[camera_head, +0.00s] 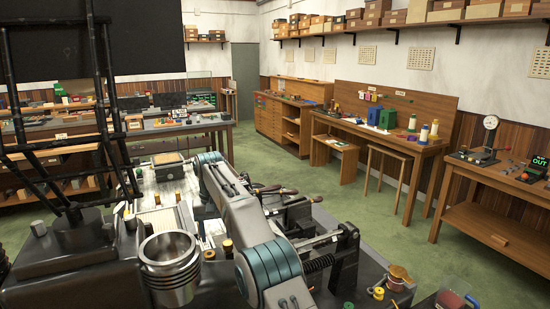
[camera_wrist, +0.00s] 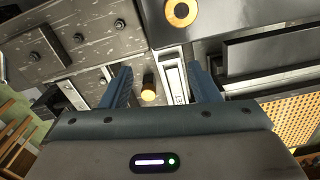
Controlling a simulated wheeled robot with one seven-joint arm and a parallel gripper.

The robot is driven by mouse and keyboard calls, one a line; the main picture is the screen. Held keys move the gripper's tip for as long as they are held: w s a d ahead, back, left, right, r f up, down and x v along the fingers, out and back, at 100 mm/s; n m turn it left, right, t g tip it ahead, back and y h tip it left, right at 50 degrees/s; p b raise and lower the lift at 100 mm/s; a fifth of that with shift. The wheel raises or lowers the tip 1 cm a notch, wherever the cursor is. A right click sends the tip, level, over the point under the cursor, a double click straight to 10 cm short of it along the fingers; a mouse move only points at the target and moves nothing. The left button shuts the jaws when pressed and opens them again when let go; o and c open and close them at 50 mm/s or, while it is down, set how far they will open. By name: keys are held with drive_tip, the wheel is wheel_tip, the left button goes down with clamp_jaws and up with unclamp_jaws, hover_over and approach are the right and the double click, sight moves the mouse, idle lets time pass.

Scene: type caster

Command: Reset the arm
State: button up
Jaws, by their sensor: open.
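My gripper (camera_wrist: 160,82) shows in the wrist view with its two blue fingers spread apart. Nothing is held between them. Below and between the fingers I see a small brass-topped cylinder (camera_wrist: 149,88) and a pale slotted metal piece (camera_wrist: 173,78); neither appears gripped. In the head view my grey arm (camera_head: 232,203) with teal joint bands reaches from the bottom middle up over the cluttered machine in front of me. I cannot make out the gripper's fingers in the head view.
A copper cup (camera_head: 399,277) sits at the lower right. A workbench (camera_head: 394,139) stands along the right wall. Green floor (camera_head: 385,225) is clear between.

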drive_tip(key=shift+s+d+r, duration=0.45)
drive_tip(key=shift+s+r, duration=0.25)
drive_tip(key=s+d+r+m+t, duration=0.1)
drive_tip(key=s+d+r, duration=0.4)
drive_tip(key=d, duration=0.4)
drive_tip(key=s+d+r+m+t, duration=0.1)
drive_tip(key=s+d+r, duration=0.45)
drive_tip(key=d, duration=0.45)
drive_tip(key=s+d+f, duration=0.3)
drive_tip(key=s+d, duration=0.1)
drive_tip(key=s, duration=0.5)
drive_tip(key=s+d+f+t, duration=0.1)
drive_tip(key=s+d+f, duration=0.2)
drive_tip(key=s, duration=0.5)
drive_tip(key=s+d+f+m, duration=0.1)
drive_tip(key=s+d+f, duration=0.2)
drive_tip(key=s, duration=0.6)
drive_tip(key=shift+s+d+t+b, duration=0.35)
drive_tip(key=shift+d+t+b, duration=0.05)
drive_tip(key=shift+d, duration=0.8)
drive_tip(key=shift+f, duration=0.1)
